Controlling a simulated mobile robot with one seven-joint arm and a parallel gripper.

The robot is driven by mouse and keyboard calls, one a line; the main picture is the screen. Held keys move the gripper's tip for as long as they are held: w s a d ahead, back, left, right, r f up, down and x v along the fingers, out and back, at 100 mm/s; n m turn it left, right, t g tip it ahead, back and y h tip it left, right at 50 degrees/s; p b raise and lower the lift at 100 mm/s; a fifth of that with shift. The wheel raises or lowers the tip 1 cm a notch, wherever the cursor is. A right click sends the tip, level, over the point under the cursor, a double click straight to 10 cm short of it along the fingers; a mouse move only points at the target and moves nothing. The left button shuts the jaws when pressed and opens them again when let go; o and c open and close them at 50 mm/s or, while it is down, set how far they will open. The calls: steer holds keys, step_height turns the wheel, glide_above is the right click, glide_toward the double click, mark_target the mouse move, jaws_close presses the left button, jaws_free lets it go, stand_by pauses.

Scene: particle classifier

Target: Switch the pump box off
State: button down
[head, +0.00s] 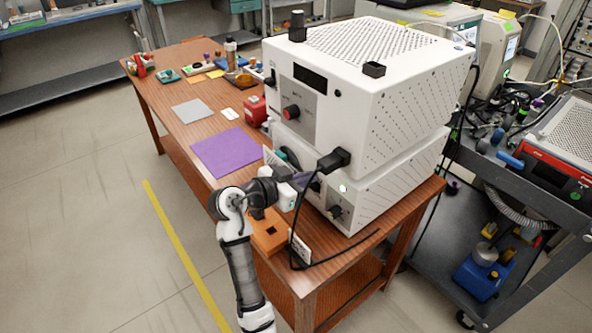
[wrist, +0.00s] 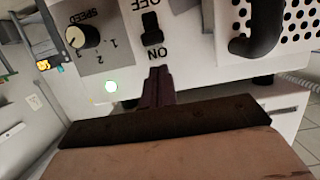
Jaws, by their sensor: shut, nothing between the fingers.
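The pump box appears to be the lower white box (head: 395,180) of the stack on the wooden table. Its front panel fills the wrist view, upside down, with a black switch (wrist: 152,28) between the labels OFF and ON. OFF is at the top of the picture and ON below the switch. In the head view my gripper (head: 304,177) reaches the box front from the left.
A SPEED knob (wrist: 82,37) sits beside the switch, and a black handle (wrist: 258,30) on the other side. A larger white box (head: 375,90) stands on top. An orange block (head: 268,233) lies under my arm.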

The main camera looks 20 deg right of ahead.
mark_target(315, 187)
steer(key=shift+f, duration=0.9)
step_height(315, 187, down, 3)
steer(key=b, duration=0.2)
steer(key=shift+r+b, duration=0.1)
steer(key=shift+b, duration=0.2)
